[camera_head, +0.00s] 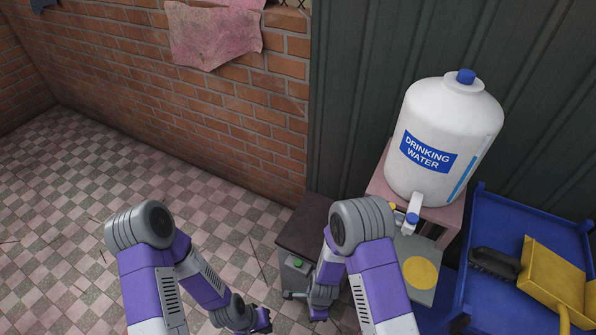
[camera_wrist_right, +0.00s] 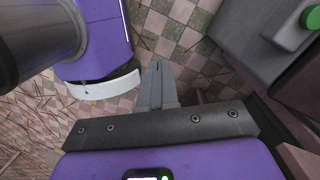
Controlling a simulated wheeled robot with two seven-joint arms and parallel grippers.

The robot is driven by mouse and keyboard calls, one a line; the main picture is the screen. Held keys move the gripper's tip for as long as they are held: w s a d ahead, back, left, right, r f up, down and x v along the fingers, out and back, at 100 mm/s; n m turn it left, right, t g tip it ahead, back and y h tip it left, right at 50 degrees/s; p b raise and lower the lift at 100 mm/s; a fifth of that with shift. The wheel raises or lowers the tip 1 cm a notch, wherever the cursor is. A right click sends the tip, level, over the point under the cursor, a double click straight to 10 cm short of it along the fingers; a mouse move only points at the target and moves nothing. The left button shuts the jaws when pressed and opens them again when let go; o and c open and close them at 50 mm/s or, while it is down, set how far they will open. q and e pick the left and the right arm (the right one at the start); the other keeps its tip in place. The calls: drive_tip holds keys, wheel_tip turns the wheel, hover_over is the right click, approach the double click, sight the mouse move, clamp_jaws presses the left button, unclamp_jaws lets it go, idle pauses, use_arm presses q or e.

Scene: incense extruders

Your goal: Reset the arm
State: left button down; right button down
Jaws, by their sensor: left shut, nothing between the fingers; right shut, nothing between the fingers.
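My left gripper (camera_head: 264,320) shows near the bottom edge of the head view, at the end of my purple and grey left arm. It is shut and empty above the tiled floor. My right gripper (camera_wrist_right: 158,68) shows in the right wrist view as two grey fingers pressed together with nothing between them, over the checkered tiles. In the head view my right forearm hangs down in front of a dark grey machine (camera_head: 308,228), and its gripper is hard to make out there.
The machine has a green button (camera_head: 298,263), also in the right wrist view (camera_wrist_right: 311,18). A white water jug (camera_head: 440,120) stands on a pinkish stand (camera_head: 450,213). A blue cart (camera_head: 530,212) holding a yellow dustpan (camera_head: 552,280) and dark brush (camera_head: 494,263) is at right. Open tiles (camera_head: 60,190) lie left.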

drive_tip(key=s+d+r+n+t+y, duration=0.1)
drive_tip(key=s+d+r+n+y, duration=0.2)
drive_tip(key=n, duration=1.1)
drive_tip(key=shift+s+d, duration=0.95)
drive_tip(key=shift+d, duration=0.1)
